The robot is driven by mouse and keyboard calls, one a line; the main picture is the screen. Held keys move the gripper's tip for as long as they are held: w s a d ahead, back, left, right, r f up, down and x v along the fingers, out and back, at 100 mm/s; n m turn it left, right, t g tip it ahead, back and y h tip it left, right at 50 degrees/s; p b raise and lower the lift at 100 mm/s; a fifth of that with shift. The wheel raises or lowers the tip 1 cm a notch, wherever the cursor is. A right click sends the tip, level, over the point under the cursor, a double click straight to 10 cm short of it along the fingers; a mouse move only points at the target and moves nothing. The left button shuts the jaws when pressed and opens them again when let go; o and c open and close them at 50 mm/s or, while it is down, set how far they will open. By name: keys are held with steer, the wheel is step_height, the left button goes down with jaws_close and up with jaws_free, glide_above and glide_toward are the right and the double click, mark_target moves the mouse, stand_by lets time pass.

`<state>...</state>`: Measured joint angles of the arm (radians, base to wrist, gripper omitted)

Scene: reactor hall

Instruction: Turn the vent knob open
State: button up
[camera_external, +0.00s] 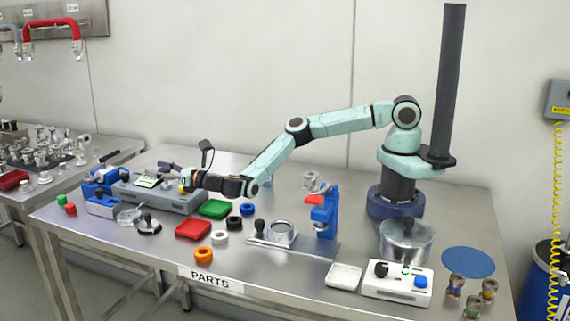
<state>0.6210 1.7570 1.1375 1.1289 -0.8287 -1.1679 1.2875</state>
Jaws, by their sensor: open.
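My gripper (176,177) is at the left end of my outstretched arm, low over the grey panel box (165,195) on the left of the table. Its jaws are open, and no object shows between them. A small yellow part (184,188) shows right beside the gripper on the box; I cannot tell whether they touch. A light green display (147,181) is on the box's left part. No vent knob label is readable. A white box (398,284) at the front right carries a black knob (381,269) and a blue button, far from my gripper.
Red (193,229) and green (214,208) trays and several coloured rings lie in front of the grey box. A blue clamp device (104,181) stands at its left. A blue press (326,214) and a metal pot (405,240) stand further right. The table's back middle is fairly clear.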

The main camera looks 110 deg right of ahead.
steer(key=s+f+n+t+y, duration=0.1)
steer(key=s+f+n+y, duration=0.1)
steer(key=s+y, duration=0.1)
steer(key=s+f+n+t+y, duration=0.1)
steer(key=s+f+n+y, duration=0.1)
steer(key=f+y, duration=0.1)
steer(key=s+f+n+t+y, duration=0.1)
steer(key=s+f+n+y, duration=0.1)
steer(key=s+f+y, duration=0.1)
steer(key=shift+s+a+n+y, duration=0.2)
steer(key=shift+s+n+y, duration=0.2)
steer(key=shift+y, duration=0.3)
steer(key=s+d, duration=0.1)
steer(key=d, duration=0.1)
steer(key=s+d+f+m+h, duration=0.1)
steer(key=s+d, duration=0.1)
steer(key=d, duration=0.1)
steer(key=s+d+f+g+h, duration=0.1)
steer(key=s+d, duration=0.1)
steer(key=d, duration=0.1)
steer(key=shift+d+f, duration=0.15)
steer(key=shift+f, duration=0.1)
steer(key=shift+w+d+m+h, duration=0.25)
steer(key=shift+m+h, duration=0.05)
steer(key=x, duration=0.6)
steer(key=shift+c, duration=0.3)
jaws_close()
